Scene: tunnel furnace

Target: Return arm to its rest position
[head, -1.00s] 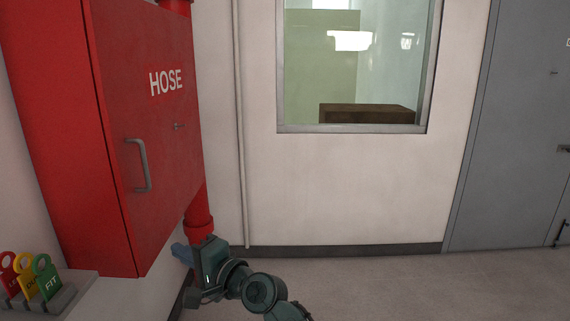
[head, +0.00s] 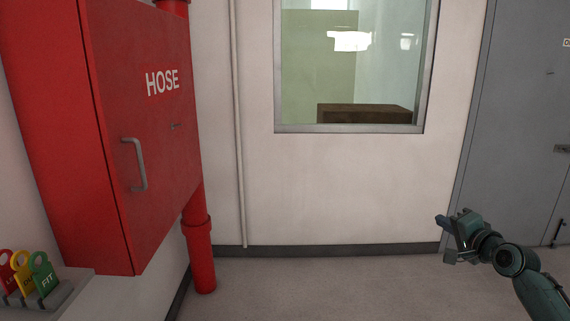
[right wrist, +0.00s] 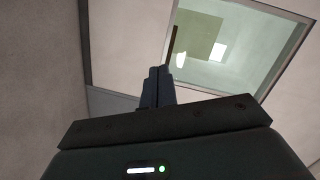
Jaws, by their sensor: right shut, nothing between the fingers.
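My right gripper (head: 441,220) is at the lower right of the head view, in front of the wall and the grey door's lower left edge. Its arm comes in from the lower right corner. In the right wrist view its two dark fingers (right wrist: 157,88) are together with nothing between them. Beyond them that view shows pale wall and the window. My left gripper is not in the head view.
A red hose cabinet (head: 150,150) with a grey handle is at the left, beside a red pipe (head: 200,255). Coloured tags (head: 42,272) stand on a ledge at lower left. A window (head: 350,128) and grey door (head: 520,130) are ahead. The middle floor is clear.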

